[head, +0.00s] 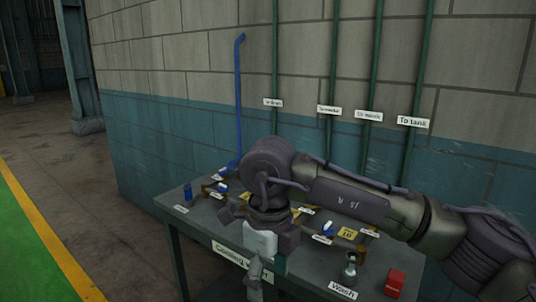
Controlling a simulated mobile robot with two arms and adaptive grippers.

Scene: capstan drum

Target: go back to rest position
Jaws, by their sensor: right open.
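My right arm comes in from the right and reaches across the work table (310,262). Its wrist bends down over the middle of the table, and my right gripper (254,280) hangs at the table's front edge, small and partly blending with the table. The gripper is open, and I see nothing held in it. My left gripper is not in view.
On the table are a blue container (188,192), a blue-and-white part (327,230), a yellow tag (347,233), a metal fitting (350,270) and a red block (395,283). Green pipes with labels and a blue pipe (238,100) stand against the wall. The floor at left is clear.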

